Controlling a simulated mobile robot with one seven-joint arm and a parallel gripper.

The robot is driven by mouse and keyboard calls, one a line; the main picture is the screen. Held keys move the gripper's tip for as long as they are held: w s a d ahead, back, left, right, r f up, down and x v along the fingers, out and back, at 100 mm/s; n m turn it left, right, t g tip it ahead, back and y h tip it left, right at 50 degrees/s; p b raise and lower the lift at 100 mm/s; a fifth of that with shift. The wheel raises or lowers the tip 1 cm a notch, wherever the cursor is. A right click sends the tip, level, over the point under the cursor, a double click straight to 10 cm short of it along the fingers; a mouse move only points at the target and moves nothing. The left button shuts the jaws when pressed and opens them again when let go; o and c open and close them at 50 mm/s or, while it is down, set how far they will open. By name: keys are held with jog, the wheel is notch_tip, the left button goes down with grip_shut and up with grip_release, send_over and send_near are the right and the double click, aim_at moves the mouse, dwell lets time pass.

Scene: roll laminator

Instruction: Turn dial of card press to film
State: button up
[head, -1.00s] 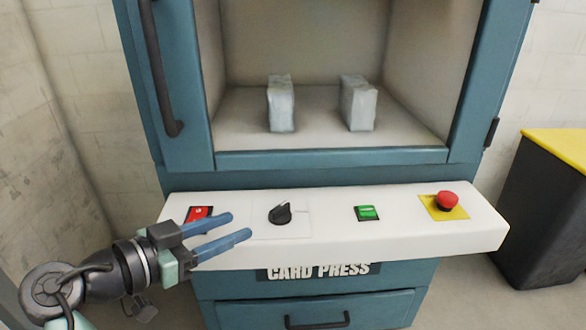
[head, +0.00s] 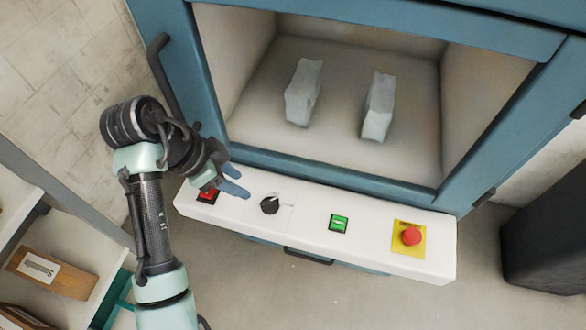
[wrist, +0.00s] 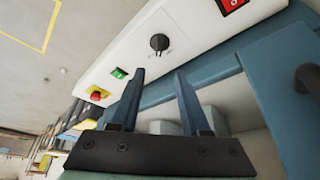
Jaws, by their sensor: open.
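The card press (head: 335,175) is a blue cabinet with a white control panel (head: 375,238) along its front. The black dial (head: 269,205) sits on a light plate on the panel, between a red switch (head: 207,196) and a green button (head: 339,223). The dial also shows in the wrist view (wrist: 159,42), beyond my fingertips. My gripper (head: 236,182) is open and empty, above the panel's left part, left of the dial and apart from it. Its two blue fingers also show in the wrist view (wrist: 160,72). The dial's markings are too small to read.
A red emergency knob (head: 411,236) on a yellow plate is at the panel's right end. Two pale blocks (head: 378,106) stand inside the open chamber. A vertical door handle (head: 160,70) is at the left. Shelves with boxes (head: 50,272) stand at lower left; a dark bin (head: 545,250) is at right.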

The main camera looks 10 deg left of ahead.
aim_at(267, 202)
jog(key=b+x, duration=0.1)
jog(key=x, duration=1.1)
jog(key=shift+s+f+b, duration=0.2)
jog(key=shift+f+b, duration=0.1)
jog(key=shift+b, duration=0.05)
grip_shut()
